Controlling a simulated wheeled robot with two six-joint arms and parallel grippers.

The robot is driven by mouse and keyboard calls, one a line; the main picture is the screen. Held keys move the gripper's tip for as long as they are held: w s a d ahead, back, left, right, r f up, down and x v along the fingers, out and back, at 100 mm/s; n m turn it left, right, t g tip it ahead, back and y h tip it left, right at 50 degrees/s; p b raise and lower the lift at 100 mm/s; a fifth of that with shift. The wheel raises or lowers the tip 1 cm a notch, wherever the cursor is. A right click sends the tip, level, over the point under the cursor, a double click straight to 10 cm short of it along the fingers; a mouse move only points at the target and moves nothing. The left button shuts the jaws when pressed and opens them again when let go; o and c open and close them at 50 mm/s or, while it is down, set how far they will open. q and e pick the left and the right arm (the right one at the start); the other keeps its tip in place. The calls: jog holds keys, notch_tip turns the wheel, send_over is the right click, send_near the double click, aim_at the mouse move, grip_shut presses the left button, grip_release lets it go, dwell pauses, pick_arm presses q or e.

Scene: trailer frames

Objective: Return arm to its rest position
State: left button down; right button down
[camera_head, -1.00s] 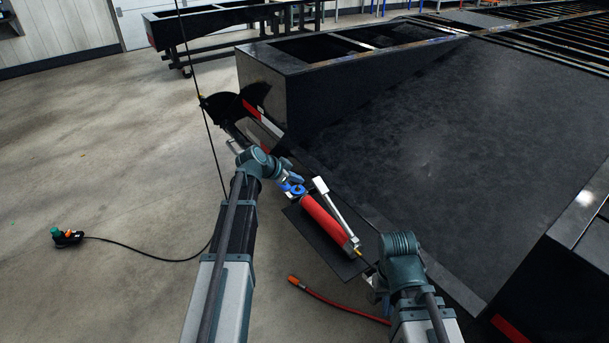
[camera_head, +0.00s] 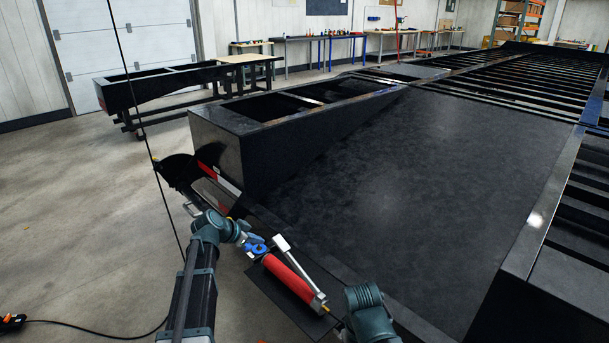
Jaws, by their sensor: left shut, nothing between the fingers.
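My left arm comes in from the lower left, and its wrist ends in my left gripper (camera_head: 252,242), which is shut and empty. It is close to the upper end of a red cylinder tool (camera_head: 288,279) with a silver lever (camera_head: 293,252) and a brass-coloured tip. I cannot tell whether the gripper touches the tool. The tool lies on a dark flat plate (camera_head: 268,286) beside the trailer frame. My right arm shows only as a teal joint at the bottom, right of the tool; its gripper is not visible.
The large black trailer frame (camera_head: 390,180) fills the middle and right, its raised box side (camera_head: 222,150) beyond my left arm. A thin black cable (camera_head: 140,110) hangs at the left. An orange-and-black pendant (camera_head: 12,321) is at the lower left edge. Open concrete floor lies left.

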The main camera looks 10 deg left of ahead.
pick_arm(q)
jog(key=s+d+r+n+g+y+p, duration=0.1)
jog(key=s+d+r+g+p, duration=0.15)
jog(key=s+d+p, duration=0.4)
jog(key=s+d+r+g+p, duration=0.2)
jog(key=s+d+r+p, duration=0.1)
jog(key=s+d, duration=0.55)
jog(key=s+d+r+n+g+y+p, duration=0.1)
jog(key=s+d+r+g+y+p, duration=0.1)
jog(key=s, duration=0.6)
jog(key=s+d+r+n+g+y+p, duration=0.2)
jog(key=s+d+r+y+p, duration=0.1)
jog(key=s+p, duration=0.4)
notch_tip(320, 180, up, 2)
jog(key=shift+s+d+r, duration=0.25)
jog(key=shift+s+d, duration=0.25)
jog(key=shift+d, duration=0.35)
